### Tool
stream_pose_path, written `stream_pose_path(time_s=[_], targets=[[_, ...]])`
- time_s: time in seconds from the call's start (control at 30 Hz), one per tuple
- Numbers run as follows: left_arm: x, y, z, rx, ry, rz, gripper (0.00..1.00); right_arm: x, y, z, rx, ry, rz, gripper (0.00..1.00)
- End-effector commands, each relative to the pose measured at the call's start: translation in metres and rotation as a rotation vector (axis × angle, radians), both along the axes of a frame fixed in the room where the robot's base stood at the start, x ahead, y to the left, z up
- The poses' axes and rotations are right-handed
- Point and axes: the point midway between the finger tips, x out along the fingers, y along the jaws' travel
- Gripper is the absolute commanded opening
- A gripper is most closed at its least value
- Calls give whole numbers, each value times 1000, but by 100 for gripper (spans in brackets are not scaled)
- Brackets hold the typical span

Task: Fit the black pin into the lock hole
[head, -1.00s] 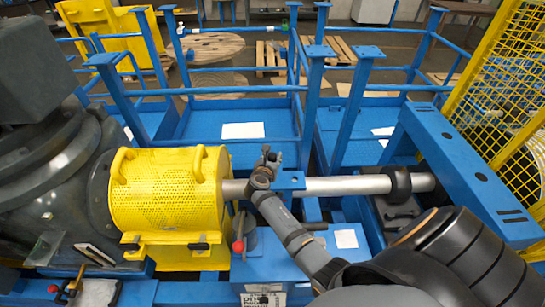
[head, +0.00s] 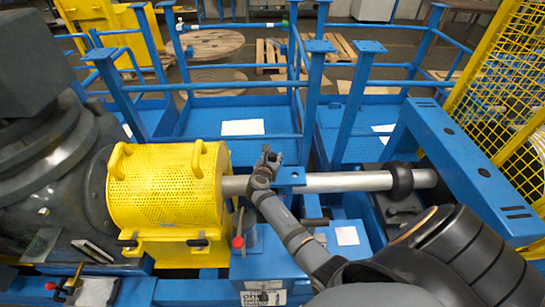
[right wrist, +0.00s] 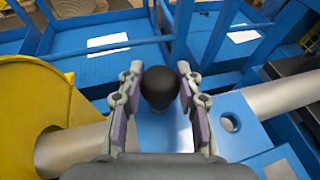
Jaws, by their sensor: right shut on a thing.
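My right gripper (head: 267,160) is over the grey shaft beside the yellow guard in the head view. In the right wrist view its fingers (right wrist: 158,105) are closed on the black pin, whose round black knob (right wrist: 160,88) shows between them. The pin's lower part is hidden. A blue plate (right wrist: 246,138) lies just below and to the right of the fingers in the wrist view. It has a round hole (right wrist: 230,122), apparently the lock hole, to the right of the pin. The plate's edge also shows in the head view (head: 293,176). My left gripper is not in view.
The perforated yellow guard (head: 165,188) stands left of the gripper, and the grey shaft (head: 345,182) runs right to a black bearing (head: 401,180). A red-knobbed lever (head: 238,241) stands in front. Blue posts and rails rise behind.

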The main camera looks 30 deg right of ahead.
Motion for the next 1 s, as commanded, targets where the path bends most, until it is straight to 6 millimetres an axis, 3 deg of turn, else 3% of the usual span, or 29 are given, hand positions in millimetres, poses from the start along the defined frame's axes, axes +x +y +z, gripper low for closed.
stream_pose_path(time_s=[0.43, 0.47, 0.63, 1.0], targets=[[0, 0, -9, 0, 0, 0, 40, 0, 0, -12, -1, 0, 0, 0], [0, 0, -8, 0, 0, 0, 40, 0, 0, -11, -1, 0, 1, 37], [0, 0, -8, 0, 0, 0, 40, 0, 0, -11, -1, 0, 0, 60], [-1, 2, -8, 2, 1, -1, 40, -4, 5, -9, 2, 0, 1, 61]])
